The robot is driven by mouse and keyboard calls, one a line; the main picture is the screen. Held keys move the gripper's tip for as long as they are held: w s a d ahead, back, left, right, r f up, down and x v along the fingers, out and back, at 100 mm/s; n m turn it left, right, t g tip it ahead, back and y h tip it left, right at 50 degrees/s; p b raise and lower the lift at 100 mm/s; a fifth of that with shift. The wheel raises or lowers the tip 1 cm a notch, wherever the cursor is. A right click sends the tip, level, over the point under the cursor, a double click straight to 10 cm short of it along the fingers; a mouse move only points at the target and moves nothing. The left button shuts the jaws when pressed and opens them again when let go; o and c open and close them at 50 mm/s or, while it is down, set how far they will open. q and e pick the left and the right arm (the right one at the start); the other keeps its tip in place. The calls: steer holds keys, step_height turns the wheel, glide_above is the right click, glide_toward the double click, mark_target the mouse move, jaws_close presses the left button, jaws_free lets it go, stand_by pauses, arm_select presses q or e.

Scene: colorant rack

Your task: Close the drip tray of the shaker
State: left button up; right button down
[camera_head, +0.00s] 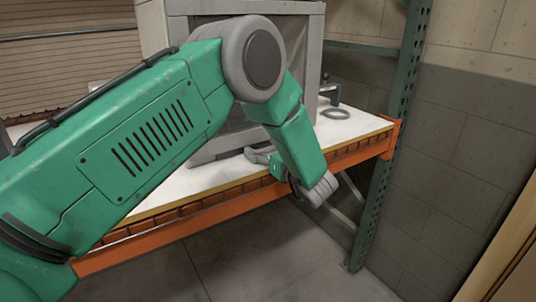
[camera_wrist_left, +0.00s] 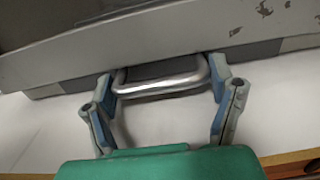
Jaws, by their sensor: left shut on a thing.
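The shaker (camera_head: 313,60) is a large grey metal box on the shelf, mostly hidden behind my green left arm. In the left wrist view, its scuffed grey lower front (camera_wrist_left: 255,35) crosses the top. A shiny metal loop handle (camera_wrist_left: 165,88), apparently the drip tray's, sticks out below it. My left gripper (camera_wrist_left: 166,78) has one finger pad against each side of this handle and is shut on it. In the head view, my left gripper (camera_head: 257,154) is low at the shaker's front, partly hidden by my forearm. How far the tray is out cannot be told.
The white shelf top (camera_head: 185,183) has an orange front beam (camera_head: 225,208). A grey ring (camera_head: 336,114) and a small dark device (camera_head: 331,91) are right of the shaker. A green rack post (camera_head: 385,140) stands at the right. The floor in front is clear.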

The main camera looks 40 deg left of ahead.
arm_select(q)
steer(key=o, duration=1.4)
steer(key=shift+w+r, duration=0.15)
steer(key=shift+r, duration=0.1)
steer(key=shift+d, duration=0.2)
steer(key=shift+f, duration=0.1)
steer(key=shift+d, duration=0.3)
steer(key=v, duration=1.1)
steer(key=shift+d+f, duration=0.1)
steer(key=shift+d, duration=0.15)
steer(key=shift+a, duration=0.1)
